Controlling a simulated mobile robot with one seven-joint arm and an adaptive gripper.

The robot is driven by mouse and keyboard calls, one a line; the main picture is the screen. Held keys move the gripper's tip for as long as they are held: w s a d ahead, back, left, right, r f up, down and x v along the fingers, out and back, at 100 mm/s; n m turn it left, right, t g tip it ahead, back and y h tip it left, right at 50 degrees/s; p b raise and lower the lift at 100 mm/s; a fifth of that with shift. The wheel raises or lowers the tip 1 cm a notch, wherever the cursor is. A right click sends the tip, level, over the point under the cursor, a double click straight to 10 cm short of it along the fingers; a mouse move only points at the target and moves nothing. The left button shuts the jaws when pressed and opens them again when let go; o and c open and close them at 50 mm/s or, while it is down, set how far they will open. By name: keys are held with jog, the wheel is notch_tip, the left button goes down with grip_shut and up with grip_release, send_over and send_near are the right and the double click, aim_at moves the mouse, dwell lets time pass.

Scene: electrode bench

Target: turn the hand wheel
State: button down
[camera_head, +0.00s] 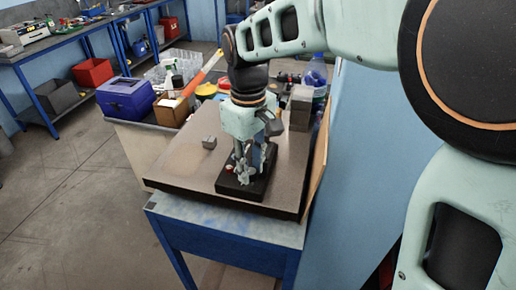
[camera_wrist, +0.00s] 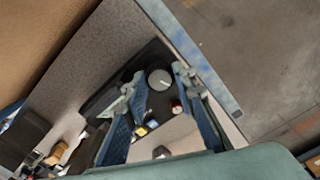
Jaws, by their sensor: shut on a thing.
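The hand wheel appears as a round grey disc (camera_wrist: 159,79) on a dark base in the wrist view, between my fingertips. The black base (camera_head: 235,190) of the device lies near the front of the board in the head view. My gripper (camera_head: 246,164) points down over this base and hides most of the device. In the wrist view my gripper (camera_wrist: 157,92) has its two fingers on either side of the grey disc, shut on it. Exact finger contact is hard to see. A small red part (camera_wrist: 177,106) shows beside the disc, near the right finger.
The device stands on a brown-grey board (camera_head: 190,171) on a blue bench (camera_head: 222,230). A small grey block (camera_head: 209,142) lies left of my gripper. Behind stand a blue box (camera_head: 126,98), a cardboard box (camera_head: 171,110) and grey blocks (camera_head: 300,107). A blue wall panel borders the right.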

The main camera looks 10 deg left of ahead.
aim_at(250, 171)
jog(key=m, duration=0.3)
jog(key=shift+m, duration=2.2)
jog(key=c, duration=1.6)
grip_release()
notch_tip(250, 171, up, 12)
